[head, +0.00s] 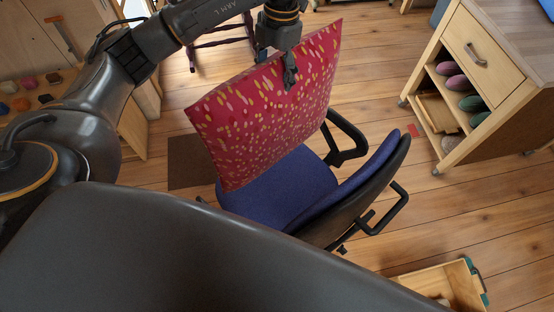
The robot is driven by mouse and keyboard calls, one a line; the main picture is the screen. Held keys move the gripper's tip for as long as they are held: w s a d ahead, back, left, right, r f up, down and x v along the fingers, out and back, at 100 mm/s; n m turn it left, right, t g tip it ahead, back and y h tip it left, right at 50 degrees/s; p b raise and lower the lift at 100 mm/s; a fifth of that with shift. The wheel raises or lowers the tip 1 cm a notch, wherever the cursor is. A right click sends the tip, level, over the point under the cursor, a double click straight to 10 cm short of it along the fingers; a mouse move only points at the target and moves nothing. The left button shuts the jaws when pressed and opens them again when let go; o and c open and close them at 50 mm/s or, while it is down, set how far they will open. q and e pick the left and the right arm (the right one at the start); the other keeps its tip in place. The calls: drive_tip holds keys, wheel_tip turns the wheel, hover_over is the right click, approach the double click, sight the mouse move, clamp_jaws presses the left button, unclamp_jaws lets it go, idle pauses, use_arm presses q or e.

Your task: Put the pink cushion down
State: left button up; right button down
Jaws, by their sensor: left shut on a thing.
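The pink cushion (262,112) is upright, deep pink with small yellow and pale pink flecks. My left gripper (289,78) comes down from above and is shut on the cushion near its top edge. The cushion is above the blue seat of an office chair (285,188), and its lower edge is at the seat's back-left side. I cannot tell whether the cushion touches the seat. My right gripper is not in view.
The chair has black armrests (347,137) and a backrest (357,183) on the right. A wheeled wooden cabinet (480,70) with shelves stands at upper right. A wooden crate (440,277) lies at lower right. A dark mat (188,162) is left of the chair. Plank floor is open between.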

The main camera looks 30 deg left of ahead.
use_arm(q)
drive_tip(key=shift+f+b, duration=0.35)
drive_tip(key=shift+f, duration=0.45)
wheel_tip(320, 180, down, 21)
drive_tip(key=shift+s+f, duration=0.1)
drive_tip(key=o, duration=1.9)
drive_tip(key=shift+c, duration=0.2)
